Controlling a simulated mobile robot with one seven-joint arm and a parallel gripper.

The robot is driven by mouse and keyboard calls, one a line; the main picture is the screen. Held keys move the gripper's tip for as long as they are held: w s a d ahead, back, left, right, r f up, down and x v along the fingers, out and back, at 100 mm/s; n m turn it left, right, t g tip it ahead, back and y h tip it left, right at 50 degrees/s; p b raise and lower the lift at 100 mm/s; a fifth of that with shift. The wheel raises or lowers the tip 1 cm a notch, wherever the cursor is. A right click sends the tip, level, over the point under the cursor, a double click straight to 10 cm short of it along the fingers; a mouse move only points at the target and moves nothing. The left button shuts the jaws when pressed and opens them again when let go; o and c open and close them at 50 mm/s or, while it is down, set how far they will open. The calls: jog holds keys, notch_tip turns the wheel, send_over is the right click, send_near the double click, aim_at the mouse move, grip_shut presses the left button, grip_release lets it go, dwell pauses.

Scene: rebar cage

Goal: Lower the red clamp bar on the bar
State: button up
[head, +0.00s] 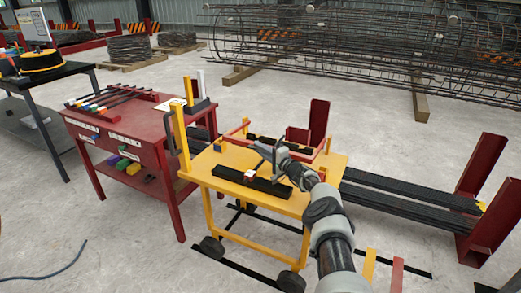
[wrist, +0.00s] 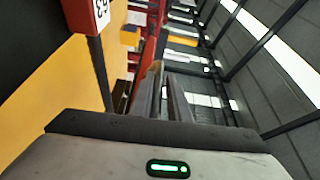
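The yellow cart (head: 230,158) carries a red frame of thin bars; one red bar (head: 236,130) runs along its left side. I cannot tell which bar is the clamp bar or whether it is raised. A black bar (head: 305,151) lies across the cart top behind my gripper, and a black block (head: 250,181) with a small white-and-red piece (head: 250,172) lies in front. My gripper (head: 268,160) is over the cart top, between them. In the wrist view my fingers (wrist: 164,98) stand slightly apart with nothing clearly held. A red block with a white label (wrist: 88,15) is at upper left.
A yellow post (head: 180,140) rises at the cart's left edge. A red upright plate (head: 318,122) stands behind the cart. A red workbench (head: 150,112) is to the left. Long dark bars (head: 410,200) extend right to red stands (head: 490,215).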

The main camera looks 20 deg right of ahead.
jog(key=shift+o, duration=1.3)
jog(key=shift+r, duration=0.1)
notch_tip(320, 180, up, 10)
jog(key=p, duration=0.5)
jog(key=shift+a, duration=0.1)
jog(key=shift+s, duration=0.1)
jog(key=f+p+v, duration=0.2)
jog(key=p+v, duration=0.4)
jog(key=v, duration=0.3)
jog(key=f+p+v, duration=0.1)
jog(key=p+v, duration=0.5)
jog(key=v, duration=0.4)
jog(key=shift+d+f+p, duration=0.35)
jog(key=shift+d+p, duration=0.05)
jog(key=shift+d, duration=0.05)
